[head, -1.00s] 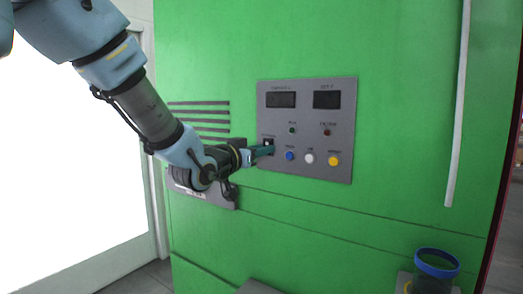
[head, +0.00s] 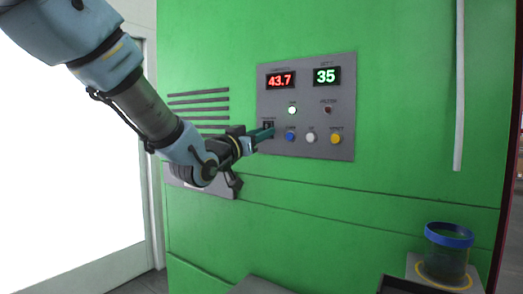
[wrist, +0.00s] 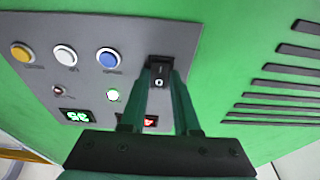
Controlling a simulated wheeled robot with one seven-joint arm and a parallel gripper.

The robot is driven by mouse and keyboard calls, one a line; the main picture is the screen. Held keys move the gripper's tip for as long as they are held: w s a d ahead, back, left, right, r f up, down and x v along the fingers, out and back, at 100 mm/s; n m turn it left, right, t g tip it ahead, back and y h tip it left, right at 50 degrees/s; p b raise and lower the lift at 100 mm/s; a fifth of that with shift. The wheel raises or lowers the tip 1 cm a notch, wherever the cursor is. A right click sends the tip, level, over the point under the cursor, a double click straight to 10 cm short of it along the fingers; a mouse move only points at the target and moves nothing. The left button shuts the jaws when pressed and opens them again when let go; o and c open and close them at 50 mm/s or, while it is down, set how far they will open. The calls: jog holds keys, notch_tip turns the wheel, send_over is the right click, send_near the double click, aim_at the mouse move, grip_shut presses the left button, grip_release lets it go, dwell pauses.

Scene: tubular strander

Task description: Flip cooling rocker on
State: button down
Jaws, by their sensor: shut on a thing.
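The cooling rocker (head: 268,124) is a small black switch at the left of the grey control panel (head: 345,115). In the wrist view the rocker (wrist: 160,70) shows a white "O" mark on its face. My gripper (head: 268,134) reaches it from the left, with its teal fingers shut at the rocker. In the wrist view the fingertips (wrist: 163,82) lie at the rocker and partly cover it. The red display (head: 281,81) reads 43.7 and the green display (head: 326,76) reads 35. A green lamp (head: 292,110) is lit.
Blue (head: 290,137), white (head: 310,138) and yellow (head: 336,138) buttons sit right of the rocker, close to my fingers. A dark red lamp (head: 327,109) is unlit. Vent slots (head: 198,102) lie to the left. A blue-rimmed clear cup (head: 448,250) stands at lower right.

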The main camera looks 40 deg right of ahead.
jog(key=shift+f+b, duration=0.35)
jog(key=shift+b, duration=0.6)
jog(key=shift+r+h+b, duration=0.3)
jog(key=shift+h, duration=0.1)
jog(key=c, duration=0.6)
grip_release()
jog(key=shift+c, duration=0.2)
jog(key=b+v, duration=0.3)
jog(key=v, duration=0.7)
jog(key=shift+a+f, duration=0.2)
jog(key=shift+a, duration=0.15)
jog(key=shift+s, duration=0.15)
